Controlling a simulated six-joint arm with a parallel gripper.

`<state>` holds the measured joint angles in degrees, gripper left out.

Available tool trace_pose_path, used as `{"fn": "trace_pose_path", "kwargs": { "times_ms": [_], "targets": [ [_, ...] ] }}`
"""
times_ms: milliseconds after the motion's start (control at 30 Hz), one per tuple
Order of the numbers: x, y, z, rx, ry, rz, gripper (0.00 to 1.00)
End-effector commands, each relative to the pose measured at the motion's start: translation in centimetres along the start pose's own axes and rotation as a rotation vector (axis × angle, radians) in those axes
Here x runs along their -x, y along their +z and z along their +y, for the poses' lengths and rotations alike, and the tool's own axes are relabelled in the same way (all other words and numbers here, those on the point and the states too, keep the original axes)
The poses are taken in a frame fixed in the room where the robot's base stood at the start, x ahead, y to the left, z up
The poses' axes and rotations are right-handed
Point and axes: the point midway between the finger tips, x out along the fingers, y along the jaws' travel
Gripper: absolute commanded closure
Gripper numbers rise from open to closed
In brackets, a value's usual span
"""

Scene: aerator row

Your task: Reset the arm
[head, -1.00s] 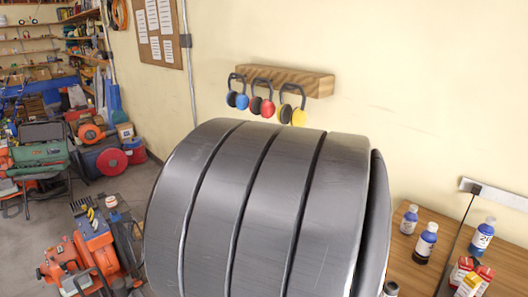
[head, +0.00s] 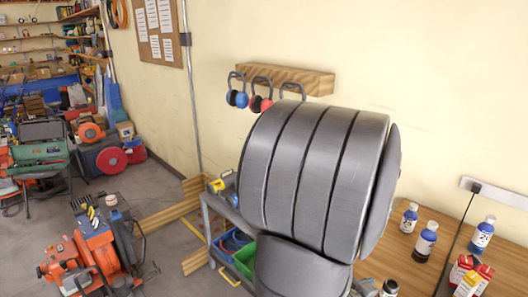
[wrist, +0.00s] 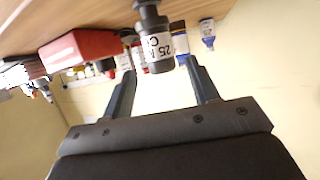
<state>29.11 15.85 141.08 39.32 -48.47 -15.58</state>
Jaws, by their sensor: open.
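My grey arm fills the middle of the head view and hides my gripper there. In the wrist view my gripper (wrist: 160,70) shows as two dark fingers spread apart. The wrist view looks upside down, with the wooden bench top along the upper edge. A dark bottle with a white label reading 25 (wrist: 158,50) appears between and beyond the fingertips. I see no grip on it. A red box (wrist: 80,50) lies to the left of the fingers in that view.
The wooden bench (head: 410,270) at right carries blue-labelled bottles (head: 425,242) and red cartons (head: 460,268). Left of my arm a grey cart holds a green bin (head: 244,257). Ear defenders hang from a wooden rack (head: 285,78). The floor (head: 165,250) is partly open.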

Motion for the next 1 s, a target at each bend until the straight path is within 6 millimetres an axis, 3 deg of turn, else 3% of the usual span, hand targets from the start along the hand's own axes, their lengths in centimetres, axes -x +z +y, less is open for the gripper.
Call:
{"fn": "trace_pose_path", "kwargs": {
  "times_ms": [333, 800, 1000],
  "targets": [
    [-4.4, 0.4, 0.1, 0.001, 0.001, -0.004, 0.46],
    [-2.5, -4.0, 0.1, -0.003, -0.001, 0.004, 0.46],
    [-1.5, -4.9, 2.4, -0.004, 0.003, 0.003, 0.46]
  ]
}}
